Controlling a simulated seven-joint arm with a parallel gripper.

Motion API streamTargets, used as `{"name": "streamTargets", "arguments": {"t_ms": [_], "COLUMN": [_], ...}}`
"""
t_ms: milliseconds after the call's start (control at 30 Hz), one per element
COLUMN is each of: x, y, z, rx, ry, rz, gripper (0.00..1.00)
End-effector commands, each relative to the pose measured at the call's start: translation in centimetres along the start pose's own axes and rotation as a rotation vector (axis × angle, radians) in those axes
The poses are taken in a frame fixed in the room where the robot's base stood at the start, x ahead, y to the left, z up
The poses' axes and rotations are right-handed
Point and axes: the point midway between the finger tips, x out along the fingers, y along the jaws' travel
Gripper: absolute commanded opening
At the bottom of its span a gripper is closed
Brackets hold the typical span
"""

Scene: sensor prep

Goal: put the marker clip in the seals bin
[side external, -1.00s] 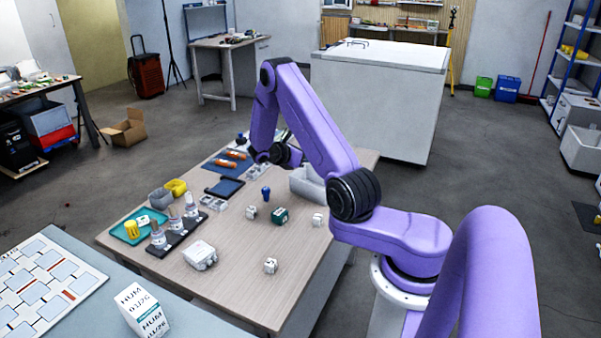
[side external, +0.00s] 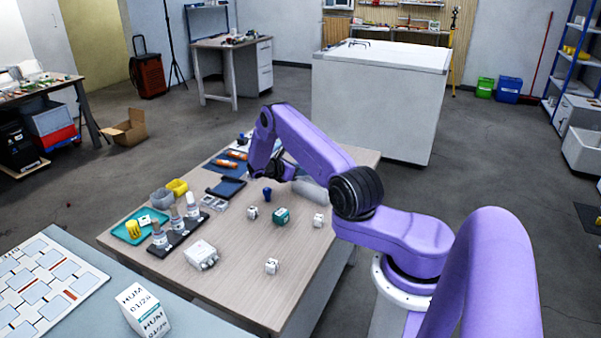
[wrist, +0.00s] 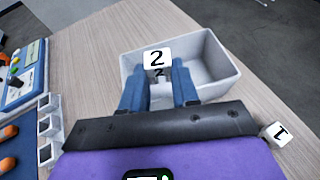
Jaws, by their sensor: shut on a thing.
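The marker clip (wrist: 157,58), a small white piece with a black 2, is between the blue fingers of my gripper (wrist: 158,84) in the wrist view. My gripper is shut on it, and the clip appears over the open grey bin (wrist: 222,72), which I take as the seals bin. The height above the bin floor is hard to tell. No label shows on the bin. In the side external view the bin (side external: 310,193) is partly hidden behind my arm, and the fingers and clip cannot be made out.
A white piece marked 1 (wrist: 278,133) lies right of my gripper. White cubes (side external: 271,266) and a teal block (side external: 281,216) stand on the wooden table (side external: 232,270). A bottle rack (side external: 170,240), teal tray (side external: 128,236) and dark blue tray (side external: 227,188) are further left.

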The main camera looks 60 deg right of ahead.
Motion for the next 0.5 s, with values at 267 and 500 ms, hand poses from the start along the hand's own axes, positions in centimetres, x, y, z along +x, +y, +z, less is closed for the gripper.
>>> {"name": "streamTargets", "arguments": {"t_ms": [267, 500], "x": [0.34, 0.49], "y": [-0.01, -0.03], "z": [-0.84, -1.14], "rx": [0.001, 0.000], "ry": [-0.001, 0.000], "rz": [0.001, 0.000], "gripper": [0.01, 0.01]}}
